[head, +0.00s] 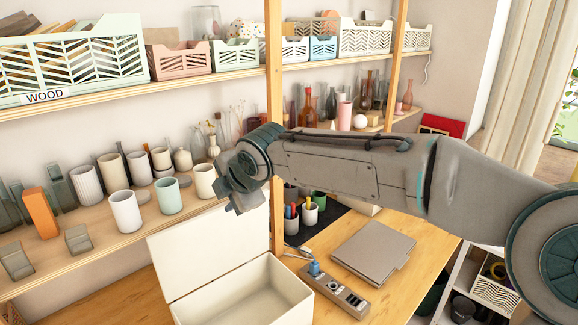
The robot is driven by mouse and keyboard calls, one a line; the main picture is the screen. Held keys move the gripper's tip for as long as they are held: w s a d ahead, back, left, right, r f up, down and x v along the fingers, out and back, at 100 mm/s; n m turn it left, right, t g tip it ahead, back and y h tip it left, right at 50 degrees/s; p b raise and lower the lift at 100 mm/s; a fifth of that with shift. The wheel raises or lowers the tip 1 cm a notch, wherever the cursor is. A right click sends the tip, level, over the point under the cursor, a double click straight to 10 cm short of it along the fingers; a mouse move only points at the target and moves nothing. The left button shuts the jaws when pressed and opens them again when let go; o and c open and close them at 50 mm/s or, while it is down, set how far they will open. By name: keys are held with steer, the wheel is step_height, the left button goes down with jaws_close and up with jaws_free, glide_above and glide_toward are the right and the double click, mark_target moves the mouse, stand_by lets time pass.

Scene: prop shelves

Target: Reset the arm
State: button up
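My arm reaches in from the right edge in the head view and crosses the middle of the picture. Its end, with my gripper (243,199), is in front of the shelf post, close to the cups on the middle shelf and above the open box. The fingers are small and partly hidden by the wrist, so I cannot tell whether they are open or shut. No held object shows.
The middle shelf (100,246) holds several cups and vases, with an orange block (40,212) at left. An open white box (240,298), a power strip (335,288) and a grey folder (374,250) are on the desk (425,262). Crates line the upper shelf.

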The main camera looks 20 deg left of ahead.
steer(key=s+d+f+m+h, duration=0.1)
steer(key=d+f+m+h, duration=0.3)
steer(key=d, duration=0.5)
steer(key=d+f+m+h+b, duration=0.1)
steer(key=d+f+m, duration=0.2)
steer(key=d+m, duration=0.35)
steer(key=s+d+f+m+h, duration=0.1)
steer(key=d+f+m+h, duration=0.25)
steer(key=d, duration=0.75)
steer(key=s+d+f+m, duration=0.1)
steer(key=s+d+m, duration=0.6)
steer(key=d, duration=0.1)
steer(key=s+d+f+m+g+y+b, duration=0.1)
steer(key=s+d+f+m, duration=0.1)
steer(key=s+d+m, duration=0.5)
steer(key=shift+d+f+m, duration=0.3)
steer(key=shift+d+m, duration=0.3)
steer(key=shift+d, duration=0.55)
